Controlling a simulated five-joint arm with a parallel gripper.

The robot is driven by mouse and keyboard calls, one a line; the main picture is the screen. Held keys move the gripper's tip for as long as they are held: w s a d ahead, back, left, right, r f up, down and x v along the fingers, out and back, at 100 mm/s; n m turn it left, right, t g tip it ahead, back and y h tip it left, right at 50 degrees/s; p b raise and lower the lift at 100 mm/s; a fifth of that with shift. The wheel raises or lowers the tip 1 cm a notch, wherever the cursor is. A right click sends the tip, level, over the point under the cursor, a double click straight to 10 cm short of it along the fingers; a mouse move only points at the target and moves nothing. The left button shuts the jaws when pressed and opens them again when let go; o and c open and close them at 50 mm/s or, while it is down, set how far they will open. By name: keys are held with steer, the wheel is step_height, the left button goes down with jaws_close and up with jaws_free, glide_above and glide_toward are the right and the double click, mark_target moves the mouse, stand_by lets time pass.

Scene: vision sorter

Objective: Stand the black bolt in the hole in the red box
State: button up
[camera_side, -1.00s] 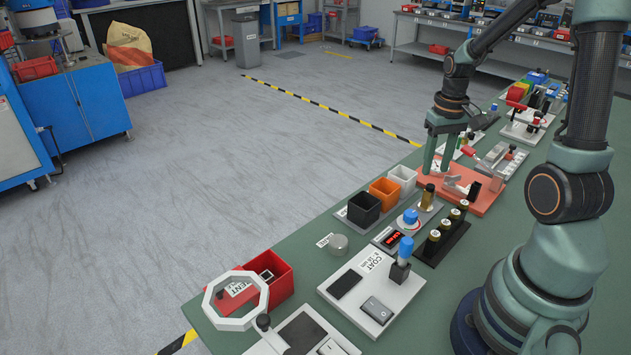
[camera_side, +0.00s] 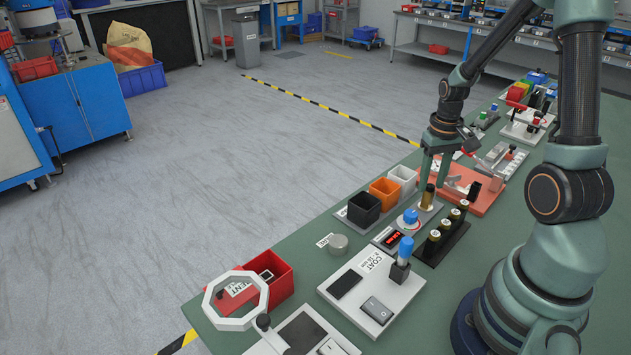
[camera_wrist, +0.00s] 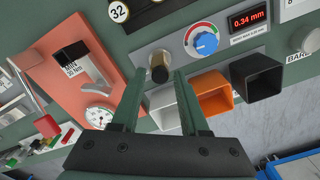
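My gripper (camera_side: 430,184) is open and points down around a short brass cylinder with a dark top (camera_side: 427,198). In the wrist view the cylinder (camera_wrist: 159,68) stands between the two fingertips, with a gap visible on each side. The open red box (camera_side: 284,287) is at the near left of the bench, partly behind a white octagonal ring. A small square opening (camera_side: 266,275) shows inside it.
Black (camera_side: 364,208), orange (camera_side: 384,193) and white (camera_side: 403,179) bins stand left of my gripper. A blue dial (camera_side: 410,215) and a black rack of several brass cylinders (camera_side: 432,248) are close by. The coral plate (camera_side: 484,207) lies right of it.

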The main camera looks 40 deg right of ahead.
mark_target(430, 185)
jaws_close()
steer(key=shift+r, duration=3.15)
steer(key=w+a+r+n, duration=0.1)
steer(key=w+a+n, duration=0.1)
steer(key=w+a, duration=0.35)
steer(key=w+a+n, duration=0.2)
steer(key=a, duration=0.6)
steer(key=w+a+r+n, duration=0.1)
steer(key=w+a+n, duration=0.15)
steer(key=a, duration=0.45)
steer(key=s+a+r+n, duration=0.2)
steer(key=a+n, duration=0.3)
steer(key=a, duration=1.6)
step_height(430, 185, down, 6)
steer(key=shift+a, duration=0.15)
